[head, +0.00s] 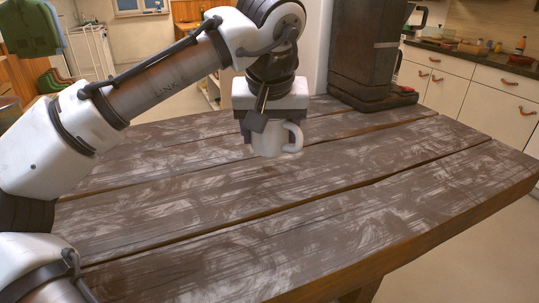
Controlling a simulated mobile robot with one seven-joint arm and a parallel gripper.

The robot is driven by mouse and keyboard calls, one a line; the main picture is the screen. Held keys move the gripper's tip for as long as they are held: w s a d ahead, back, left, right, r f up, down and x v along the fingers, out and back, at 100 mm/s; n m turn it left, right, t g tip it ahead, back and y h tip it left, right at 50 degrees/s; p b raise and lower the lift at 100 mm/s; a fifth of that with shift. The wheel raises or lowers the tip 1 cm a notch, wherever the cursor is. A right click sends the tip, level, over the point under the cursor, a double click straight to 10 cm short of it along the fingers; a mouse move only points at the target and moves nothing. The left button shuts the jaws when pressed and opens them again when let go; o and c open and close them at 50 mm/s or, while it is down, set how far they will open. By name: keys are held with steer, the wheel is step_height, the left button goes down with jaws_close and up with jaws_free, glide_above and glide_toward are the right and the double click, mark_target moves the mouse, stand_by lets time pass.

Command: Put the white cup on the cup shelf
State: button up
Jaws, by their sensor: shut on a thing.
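The white cup (270,141) hangs upright in my gripper (258,122), its handle pointing right. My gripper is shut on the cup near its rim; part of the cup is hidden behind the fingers. The cup appears held above the wooden table (260,210), near the middle of the far half. I cannot make out a cup shelf for certain in this view.
A dark tall machine (363,50) stands at the table's back right. White cabinets with leather pulls (470,92) and a counter with bottles and small items (475,48) are beyond it. The table top in front is bare.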

mark_target(270, 172)
steer(key=shift+f, duration=2.5)
steer(key=shift+f, duration=0.2)
steer(key=o, duration=1.1)
